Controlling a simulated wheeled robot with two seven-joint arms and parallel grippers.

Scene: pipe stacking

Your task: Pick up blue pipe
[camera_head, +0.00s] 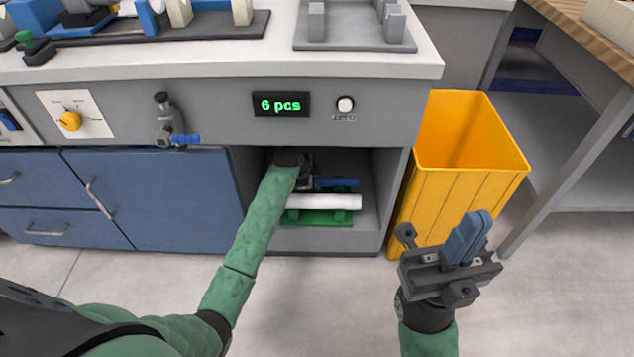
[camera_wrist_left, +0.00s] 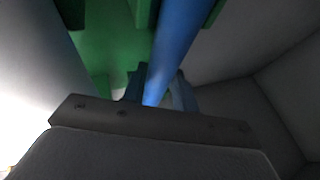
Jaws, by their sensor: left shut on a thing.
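The blue pipe (camera_head: 337,183) lies inside the open shelf bay under the counter, behind the white pipe (camera_head: 322,202). My left gripper (camera_head: 304,180) reaches into the bay and is shut on the blue pipe near its left part. In the left wrist view the blue pipe (camera_wrist_left: 174,42) runs between the two fingers (camera_wrist_left: 158,92). A green rack (camera_head: 318,218) sits under the pipes and also shows in the left wrist view (camera_wrist_left: 108,50). My right gripper (camera_head: 468,238) is outside the bay, with its blue fingers together and nothing seen between them.
The bay's side walls and the counter (camera_head: 210,62) above enclose my left gripper closely. A yellow bin (camera_head: 455,200) stands right of the bay, near my right gripper. A grey tray (camera_head: 355,35) sits on the counter. The floor in front is clear.

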